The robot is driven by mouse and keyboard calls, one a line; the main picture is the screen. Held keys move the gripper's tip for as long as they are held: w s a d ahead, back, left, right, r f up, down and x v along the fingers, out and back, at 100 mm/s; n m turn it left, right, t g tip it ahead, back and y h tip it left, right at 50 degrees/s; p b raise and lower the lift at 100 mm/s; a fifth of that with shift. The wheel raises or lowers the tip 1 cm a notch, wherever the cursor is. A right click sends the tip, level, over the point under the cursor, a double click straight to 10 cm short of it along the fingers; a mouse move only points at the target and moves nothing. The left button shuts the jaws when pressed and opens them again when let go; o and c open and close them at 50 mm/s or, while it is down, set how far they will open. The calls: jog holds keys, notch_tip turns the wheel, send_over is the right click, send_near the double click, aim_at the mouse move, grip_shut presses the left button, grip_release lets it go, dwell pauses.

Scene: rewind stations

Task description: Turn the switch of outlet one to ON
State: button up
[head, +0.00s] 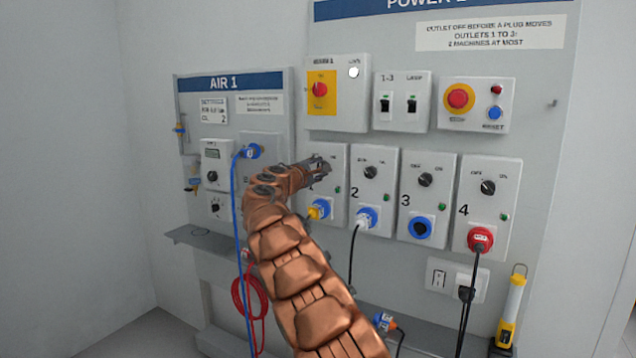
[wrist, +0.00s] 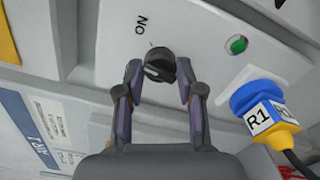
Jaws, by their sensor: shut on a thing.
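The outlet one switch is a round black knob (wrist: 160,68) on a pale panel (wrist: 200,28) in the wrist view. The word ON is printed on the panel above and left of the knob, and a green lamp (wrist: 236,45) is to the right. My gripper (wrist: 160,80) has one finger on each side of the knob and is shut on it. I cannot tell surely which way the knob points. In the head view my gripper (head: 318,168) covers the switch on the outlet one box (head: 336,190). A blue and yellow plug marked R1 (wrist: 265,108) sits in outlet one's socket.
Outlet two (head: 371,185) with a white plug, outlet three (head: 425,190) with an empty blue socket and outlet four (head: 488,205) with a red plug stand to the right. The isolator box (head: 345,110) is just above. The AIR 1 panel (head: 265,110) and blue hose (head: 237,210) are left.

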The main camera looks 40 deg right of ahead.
jog(key=shift+f+m+b, duration=0.1)
jog(key=shift+m+b, duration=2.9)
jog(key=shift+m, duration=0.5)
jog(key=o, duration=1.1)
jog(key=shift+o, duration=0.2)
jog(key=shift+a, duration=0.1)
jog(key=v, duration=1.1)
jog(key=shift+s+a, duration=0.15)
jog(key=shift+a, duration=0.25)
